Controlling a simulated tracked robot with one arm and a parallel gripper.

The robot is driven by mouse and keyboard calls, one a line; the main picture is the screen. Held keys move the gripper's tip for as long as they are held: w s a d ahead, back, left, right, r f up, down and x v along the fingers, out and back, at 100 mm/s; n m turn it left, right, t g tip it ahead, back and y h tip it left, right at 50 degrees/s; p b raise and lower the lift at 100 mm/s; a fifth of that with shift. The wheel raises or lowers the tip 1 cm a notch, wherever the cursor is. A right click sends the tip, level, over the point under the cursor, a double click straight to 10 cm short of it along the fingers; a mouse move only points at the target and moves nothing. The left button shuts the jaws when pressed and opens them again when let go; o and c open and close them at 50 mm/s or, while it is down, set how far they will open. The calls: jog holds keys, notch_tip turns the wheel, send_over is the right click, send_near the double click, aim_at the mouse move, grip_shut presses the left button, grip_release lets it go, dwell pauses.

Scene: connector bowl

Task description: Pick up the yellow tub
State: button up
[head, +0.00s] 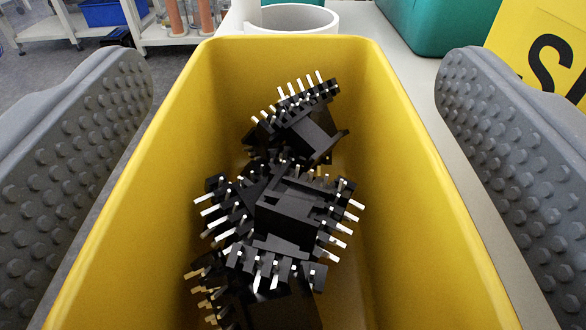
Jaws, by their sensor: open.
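The yellow tub (384,190) fills the middle of the head view and runs off its bottom edge. Several black connectors (285,215) with silver pins lie piled inside it. My gripper (296,150) is open, with one grey studded finger on the left of the tub and the other on the right. A gap shows between each finger and the tub's side walls, at least near its far end. The tub's near end is out of view.
A white round container (300,18) stands just behind the tub's far end. A teal bin (438,22) and a yellow sign with black lettering (545,45) are at the back right. The pale table top (408,75) shows right of the tub. White shelving (160,36) stands far back left.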

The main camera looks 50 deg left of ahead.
aim_at(287, 258)
jog(key=c, duration=1.1)
jog(key=shift+r, duration=0.1)
jog(key=shift+r+p, duration=0.35)
jog(key=shift+r, duration=0.5)
jog(key=shift+s+d+r+p, duration=0.1)
jog(key=shift+r+p, duration=0.05)
jog(key=shift+r, duration=0.35)
jog(key=shift+s+r+p, duration=0.1)
jog(key=shift+r+p, duration=0.05)
jog(key=shift+r, duration=0.35)
jog(key=s+d, duration=0.1)
jog(key=s, duration=0.6)
jog(key=s+d+r+p, duration=0.1)
jog(key=s+d, duration=0.1)
jog(key=s, duration=0.6)
jog(key=shift+d, duration=0.3)
